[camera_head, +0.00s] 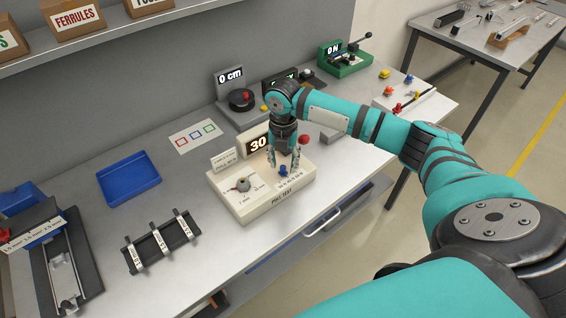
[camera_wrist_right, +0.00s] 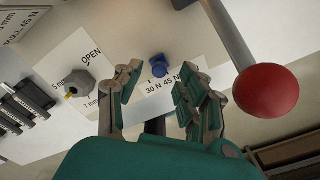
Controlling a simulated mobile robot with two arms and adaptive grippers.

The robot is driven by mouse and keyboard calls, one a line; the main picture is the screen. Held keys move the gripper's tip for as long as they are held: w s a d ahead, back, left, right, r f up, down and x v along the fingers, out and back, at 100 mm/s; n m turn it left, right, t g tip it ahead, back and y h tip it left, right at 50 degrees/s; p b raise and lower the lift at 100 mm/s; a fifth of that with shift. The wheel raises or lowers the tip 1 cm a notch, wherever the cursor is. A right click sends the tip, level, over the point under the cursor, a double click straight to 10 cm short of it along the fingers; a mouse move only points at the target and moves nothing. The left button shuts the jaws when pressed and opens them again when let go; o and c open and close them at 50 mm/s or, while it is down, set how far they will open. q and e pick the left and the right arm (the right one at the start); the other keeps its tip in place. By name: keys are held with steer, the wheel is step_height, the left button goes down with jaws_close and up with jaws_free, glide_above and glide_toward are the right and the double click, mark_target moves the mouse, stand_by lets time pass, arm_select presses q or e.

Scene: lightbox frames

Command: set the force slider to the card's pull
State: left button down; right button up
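The cream pull-test box (camera_head: 240,207) stands on the bench, its display (camera_head: 258,143) reading 30. The blue slider knob (camera_head: 283,170) is on its right part; in the wrist view the knob (camera_wrist_right: 159,66) is above a scale strip showing 30 N and 45 N. My right gripper (camera_head: 283,158) points down over the knob. Its fingers (camera_wrist_right: 158,88) are apart, one either side of the knob, with nothing held. My left gripper is out of view.
A red-ball lever (camera_wrist_right: 265,90) stands close beside the right fingers. A grey dial knob (camera_head: 243,184) is on the box's left. A blue tray (camera_head: 130,178) and a black rack (camera_head: 160,241) lie left.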

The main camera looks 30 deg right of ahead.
steer(key=shift+f, duration=1.05)
jaws_close()
